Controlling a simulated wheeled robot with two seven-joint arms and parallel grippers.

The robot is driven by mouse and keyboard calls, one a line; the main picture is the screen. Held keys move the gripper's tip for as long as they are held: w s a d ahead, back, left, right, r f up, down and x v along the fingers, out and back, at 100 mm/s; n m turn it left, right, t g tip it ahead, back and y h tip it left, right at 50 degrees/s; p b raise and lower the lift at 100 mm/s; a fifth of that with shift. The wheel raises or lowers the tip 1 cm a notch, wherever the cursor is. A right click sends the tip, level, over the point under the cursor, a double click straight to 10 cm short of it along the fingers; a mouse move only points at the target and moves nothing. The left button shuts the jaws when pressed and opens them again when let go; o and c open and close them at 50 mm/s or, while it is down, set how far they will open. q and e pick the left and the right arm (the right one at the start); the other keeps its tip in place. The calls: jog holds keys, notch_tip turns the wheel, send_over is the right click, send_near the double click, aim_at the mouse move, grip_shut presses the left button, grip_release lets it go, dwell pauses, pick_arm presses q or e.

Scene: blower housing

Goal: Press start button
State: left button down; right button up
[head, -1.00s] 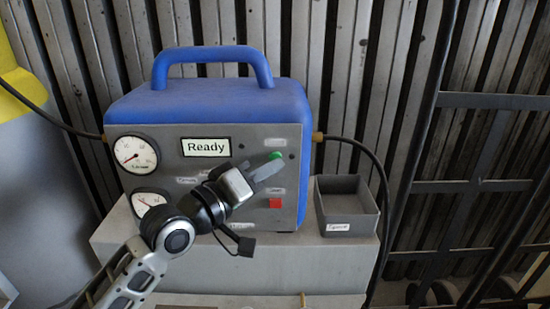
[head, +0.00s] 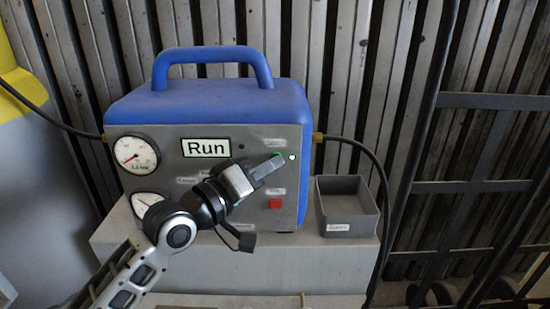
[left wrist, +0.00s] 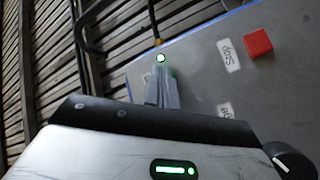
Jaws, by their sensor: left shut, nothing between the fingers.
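The blue blower housing (head: 210,100) stands on a grey block, its grey front panel facing me. Its display (head: 206,147) reads "Run". My left gripper (head: 277,160) is shut and empty, with its fingertips at the green start button (head: 280,154). The fingers hide most of the button; a sliver of green shows beside them in the left wrist view (left wrist: 174,73). A small round lamp (head: 292,157) near the fingertips is lit white, also seen in the left wrist view (left wrist: 161,58). The red square button (head: 275,203) sits below, clear of the fingers. My right gripper is not in view.
An open grey bin (head: 347,205) stands right of the housing on the grey block (head: 115,240). A dark hose (head: 377,165) runs down at the right. Two gauges (head: 136,154) are on the panel's left. A dark knob (left wrist: 290,158) is near the wrist camera.

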pick_arm(q)
jog(key=shift+s+p, duration=0.35)
jog(key=shift+s, duration=0.1)
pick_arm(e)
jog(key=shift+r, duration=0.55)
pick_arm(q)
jog(key=s+p, duration=0.4)
jog(key=s, duration=0.2)
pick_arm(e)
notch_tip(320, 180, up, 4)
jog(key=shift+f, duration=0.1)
pick_arm(q)
jog(key=s+a+f+m+g+y, duration=0.1)
jog(key=s+a+f+y, duration=0.2)
jog(key=f, duration=0.6)
jog(key=s+a+f+m+g+y, duration=0.1)
jog(key=s+a+f+y, duration=0.3)
jog(key=s+a+f, duration=0.2)
jog(key=s+a+f+m+y, duration=0.1)
jog(key=s+a+f+y, duration=0.2)
jog(key=s+f, duration=0.4)
notch_tip(320, 180, down, 6)
jog(key=shift+s+a+f+g+y, duration=0.25)
jog(key=shift+s+a+g+y, duration=0.15)
jog(key=shift+a, duration=0.45)
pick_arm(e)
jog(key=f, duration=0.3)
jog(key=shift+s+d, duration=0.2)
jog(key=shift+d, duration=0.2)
